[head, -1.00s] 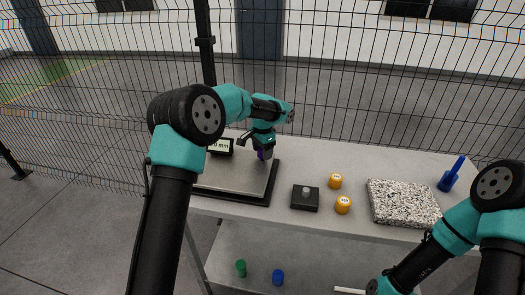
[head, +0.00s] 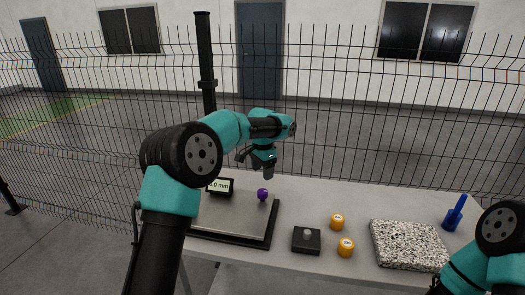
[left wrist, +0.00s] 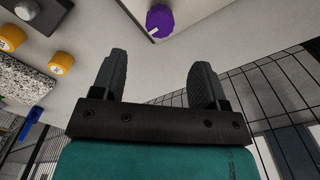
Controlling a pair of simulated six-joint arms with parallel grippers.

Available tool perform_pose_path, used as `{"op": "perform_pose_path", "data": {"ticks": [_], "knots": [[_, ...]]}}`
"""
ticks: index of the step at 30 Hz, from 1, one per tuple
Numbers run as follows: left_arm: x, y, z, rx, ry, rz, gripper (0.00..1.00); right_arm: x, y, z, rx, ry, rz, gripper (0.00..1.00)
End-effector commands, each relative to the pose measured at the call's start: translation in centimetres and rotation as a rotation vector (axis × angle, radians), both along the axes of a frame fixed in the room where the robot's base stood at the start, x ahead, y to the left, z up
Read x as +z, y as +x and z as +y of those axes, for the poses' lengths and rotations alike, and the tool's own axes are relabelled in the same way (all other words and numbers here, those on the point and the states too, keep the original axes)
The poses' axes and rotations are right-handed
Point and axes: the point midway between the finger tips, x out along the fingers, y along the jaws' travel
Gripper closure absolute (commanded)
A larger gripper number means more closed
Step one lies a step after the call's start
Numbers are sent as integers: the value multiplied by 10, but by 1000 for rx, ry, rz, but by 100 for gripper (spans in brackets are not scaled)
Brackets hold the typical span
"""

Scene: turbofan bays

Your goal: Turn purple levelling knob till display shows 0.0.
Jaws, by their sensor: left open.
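The purple knob (head: 263,194) stands at the back right corner of a grey levelling plate (head: 235,220) with a dark edge. In the left wrist view the knob (left wrist: 159,20) has a pale pointer mark and lies beyond the fingertips. A small display (head: 220,186) at the back of the plate ends in ".0 mm"; its front part is hard to read, partly hidden by my arm. My left gripper (head: 265,172) is open and empty, above and apart from the knob; its two fingers also show in the left wrist view (left wrist: 160,72). My right gripper is out of view.
A black block with a grey button (head: 306,240), two orange weights (head: 337,222) and a speckled stone slab (head: 408,244) lie to the right on the table. A blue handled tool (head: 455,212) stands at the far right. A wire mesh fence (head: 350,130) runs behind the table.

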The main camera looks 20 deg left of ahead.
Motion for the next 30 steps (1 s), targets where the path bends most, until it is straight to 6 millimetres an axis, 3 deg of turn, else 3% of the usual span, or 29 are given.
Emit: {"op": "perform_pose_path", "data": {"ticks": [6, 13, 19, 30], "knots": [[43, 1, 0, 0, 0, -4, 33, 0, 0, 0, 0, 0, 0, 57], [73, 1, 0, 0, 0, -3, 33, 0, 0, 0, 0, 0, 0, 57], [80, 0, 0, -1, 1, -1, 33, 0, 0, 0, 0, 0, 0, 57], [74, -7, 4, 38, -30, 16, 33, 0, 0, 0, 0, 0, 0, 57]]}}
